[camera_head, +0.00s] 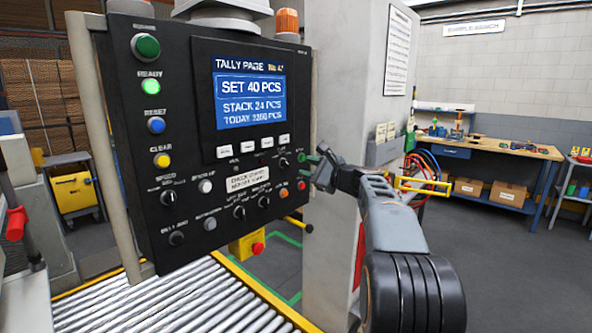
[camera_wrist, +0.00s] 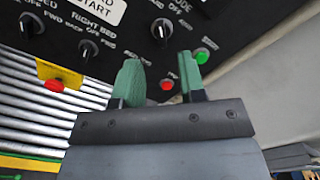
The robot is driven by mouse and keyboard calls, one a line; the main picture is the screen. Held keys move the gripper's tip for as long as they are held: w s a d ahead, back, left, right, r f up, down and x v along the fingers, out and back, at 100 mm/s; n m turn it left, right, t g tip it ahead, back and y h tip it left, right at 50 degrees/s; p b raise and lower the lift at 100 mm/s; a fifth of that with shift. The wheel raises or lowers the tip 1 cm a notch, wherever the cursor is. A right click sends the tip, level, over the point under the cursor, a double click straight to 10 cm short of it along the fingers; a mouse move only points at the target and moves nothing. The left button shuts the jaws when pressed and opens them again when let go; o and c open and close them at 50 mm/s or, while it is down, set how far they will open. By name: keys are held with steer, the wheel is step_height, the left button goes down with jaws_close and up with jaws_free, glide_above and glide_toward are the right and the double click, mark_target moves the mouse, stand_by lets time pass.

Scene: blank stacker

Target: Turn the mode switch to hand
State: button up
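In the wrist view the knob (camera_wrist: 161,31) is at the top centre, beside partly cut-off lettering for mode and off. A pale mark shows on it, but I cannot tell its exact setting. My gripper (camera_head: 312,167) is just right of the knob in the head view. In the wrist view its two green fingers (camera_wrist: 158,75) are apart with nothing between them. They are clear of the knob, which lies beyond the fingertips.
A green button (camera_wrist: 201,56) and a red button (camera_wrist: 166,85) are close to the fingers. Several other knobs and buttons fill the panel's lower part. A red emergency button (camera_head: 258,248) on a yellow box hangs below. A roller conveyor (camera_head: 190,300) runs underneath. A grey column stands right.

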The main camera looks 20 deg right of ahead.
steer(key=shift+v, duration=2.05)
steer(key=s+a+f+n+g+h+p, duration=0.1)
steer(key=s+a+f+n+g, duration=0.25)
steer(key=f, duration=0.45)
steer(key=s+a+f+n+g+h, duration=0.2)
steer(key=s+f+n+g, duration=0.25)
steer(key=f, duration=0.45)
steer(key=s+a+f+n+g+h+p, duration=0.1)
steer(key=s+a+n+g+h+p, duration=0.1)
steer(key=s+a+n, duration=0.4)
steer(key=s+a+f+n+g+h+p, duration=0.2)
steer(key=s+a+n, duration=0.5)
steer(key=s, duration=0.6)
steer(key=shift+s+a+n+g+h+p, duration=0.2)
steer(key=shift+n+g+h+p, duration=0.15)
steer(key=shift+n+p, duration=0.35)
